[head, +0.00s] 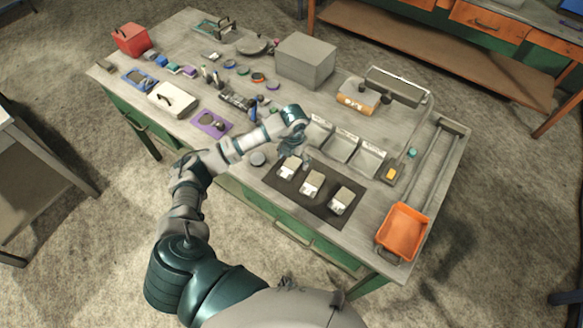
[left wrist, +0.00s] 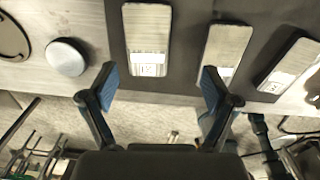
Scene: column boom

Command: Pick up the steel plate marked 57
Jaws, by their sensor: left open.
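Three steel plates lie in a row on a dark mat (head: 296,192) near the table's front edge: a left plate (head: 289,170), a middle plate (head: 312,183) and a right plate (head: 341,201). Each has a pale label at its near end, too small to read, so I cannot tell which is 57. My left gripper (head: 291,149) is above the mat by the left plate. In the left wrist view it (left wrist: 157,82) is open and empty, with the left plate (left wrist: 148,40) ahead between its fingers. The middle plate (left wrist: 226,50) is beyond the right finger. My right gripper is not seen.
A round grey disc (left wrist: 67,57) lies left of the mat. Behind the mat stand open bins (head: 343,147). An orange tray (head: 402,232) is at the right front corner. A large grey box (head: 305,61) and many small parts fill the table's left and back.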

